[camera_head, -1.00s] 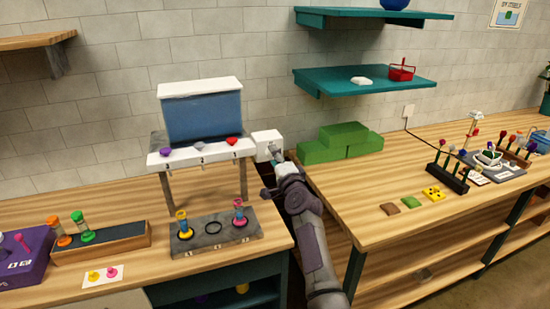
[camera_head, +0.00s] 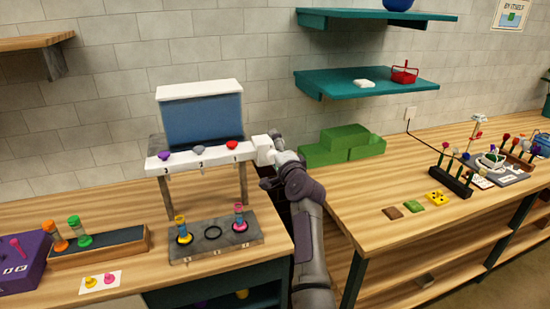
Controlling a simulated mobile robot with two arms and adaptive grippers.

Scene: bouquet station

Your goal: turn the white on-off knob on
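A white block-shaped part (camera_head: 263,150), which looks like the on-off knob, sits at the right end of the white dispenser bar (camera_head: 215,157). My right gripper (camera_head: 275,150) is right up against its right side. The fingers are small and partly hidden by my own wrist, so I cannot tell whether they are open or closed on it. Any on-off marking is too small to read. My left gripper is not in view.
The dispenser has a blue tank (camera_head: 203,119) and purple, grey and red knobs above a grey tray (camera_head: 216,241) holding two small tubes. Green blocks (camera_head: 341,147) stand on the right table. A gap separates the two tables. Teal shelves (camera_head: 365,82) hang above.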

